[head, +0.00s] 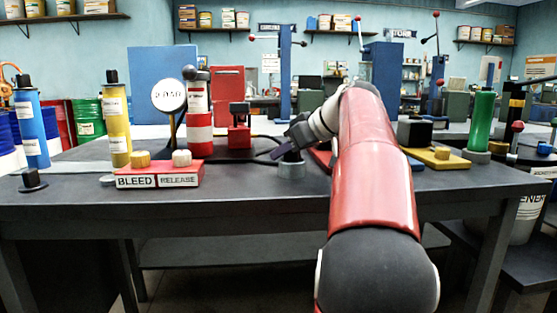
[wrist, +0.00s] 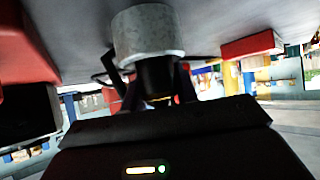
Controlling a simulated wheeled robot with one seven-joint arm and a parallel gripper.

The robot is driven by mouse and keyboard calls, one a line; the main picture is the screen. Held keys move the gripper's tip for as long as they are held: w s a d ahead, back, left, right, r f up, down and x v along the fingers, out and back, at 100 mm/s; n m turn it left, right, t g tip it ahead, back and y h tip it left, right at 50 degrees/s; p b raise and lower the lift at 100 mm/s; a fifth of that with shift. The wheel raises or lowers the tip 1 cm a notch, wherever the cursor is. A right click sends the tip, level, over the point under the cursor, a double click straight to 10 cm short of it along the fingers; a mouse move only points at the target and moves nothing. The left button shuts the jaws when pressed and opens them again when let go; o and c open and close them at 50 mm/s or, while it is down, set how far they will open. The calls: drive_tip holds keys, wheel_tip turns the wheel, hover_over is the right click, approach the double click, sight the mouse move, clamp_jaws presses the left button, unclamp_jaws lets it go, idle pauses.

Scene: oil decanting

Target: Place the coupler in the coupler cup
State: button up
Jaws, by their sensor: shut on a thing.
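The coupler cup (head: 291,170) is a short grey cylinder standing on the bench, left of my arm. It also shows at the top of the wrist view (wrist: 147,30), which is upside down. The black coupler (wrist: 157,78) is between my gripper's fingers (wrist: 157,90), and my gripper is shut on it. The coupler is upright and lined up with the cup's mouth. Its lower end meets the cup's rim or goes inside; how deep is hidden. In the head view my gripper (head: 289,146) is just above the cup.
A red bleed/release box (head: 158,175) with two knobs stands left. Behind it are a round gauge (head: 168,96), a red-and-white cylinder (head: 199,130) and a red clamp-like device (head: 239,132). A dark hose (head: 262,152) runs beside the cup. A yellow plate (head: 440,159) lies right. The front bench edge is clear.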

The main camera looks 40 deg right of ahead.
drive_tip(key=shift+d+r, duration=0.1)
drive_tip(key=shift+r, duration=0.05)
drive_tip(key=o, duration=1.1)
drive_tip(key=shift+c, duration=0.2)
drive_tip(key=shift+r, duration=0.1)
drive_tip(key=p+v, duration=0.1)
drive_tip(key=v, duration=1.1)
drive_tip(key=shift+p, duration=0.4)
